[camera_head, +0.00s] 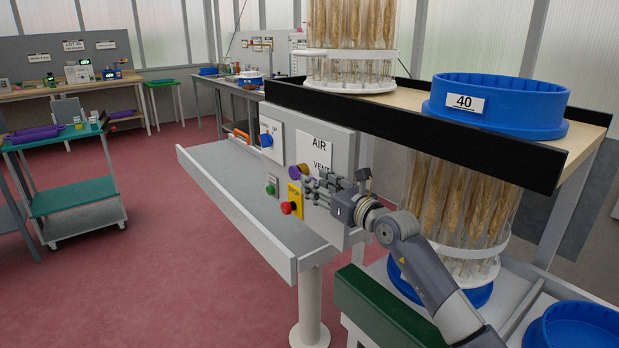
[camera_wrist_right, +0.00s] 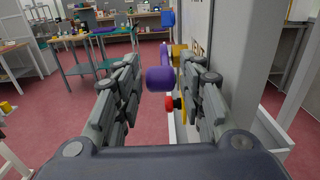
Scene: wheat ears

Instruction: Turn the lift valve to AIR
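The lift valve is on the grey panel (camera_head: 345,155), by a white plate (camera_head: 314,142) lettered AIR above and VENT below. Its purple handle (camera_head: 297,172) points left, away from the panel, and is partly hidden by my gripper. My right gripper (camera_head: 312,188) is beside the panel at about the handle's height. In the right wrist view its fingers (camera_wrist_right: 165,82) are spread apart, with the purple handle (camera_wrist_right: 159,80) showing between and ahead of them. Contact with the handle cannot be told. My left gripper is not in view.
A red button on a yellow box (camera_head: 291,205) sits just below the handle. A green button (camera_head: 271,189) and a blue switch (camera_head: 266,140) are farther left. A grey trough (camera_head: 235,205) runs below. Racks of wheat ears (camera_head: 462,205) and a blue tub (camera_head: 500,100) stand right.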

